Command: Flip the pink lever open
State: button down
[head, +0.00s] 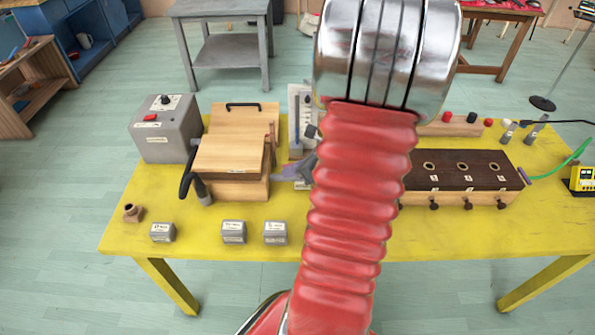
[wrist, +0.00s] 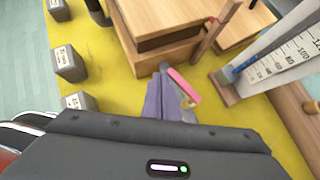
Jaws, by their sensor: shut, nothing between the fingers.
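The pink lever (wrist: 184,85) shows in the wrist view as a short slanted bar, just right of my fingertips, in front of the wooden box. Whether my fingers touch it I cannot tell. In the head view my red arm covers that area and I cannot make the lever out. My gripper (wrist: 160,84) is shut and empty, its grey-purple fingers pointing at the box's lower edge. In the head view the gripper (head: 296,170) shows partly, left of my arm, low over the yellow table.
The wooden box (head: 238,188) stands left of my gripper. A scale board with numbers (wrist: 284,63) stands to the right. Small grey blocks (head: 234,232) line the yellow table's (head: 330,250) front. A dark-topped box (head: 465,170) sits right, a grey control box (head: 165,135) left.

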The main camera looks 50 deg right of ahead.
jog(key=shift+w+d, duration=0.1)
jog(key=shift+d, duration=0.7)
dwell(0.4)
jog(key=s+a+r, duration=0.7)
jog(key=s+a, duration=0.1)
dwell(0.8)
dwell(0.5)
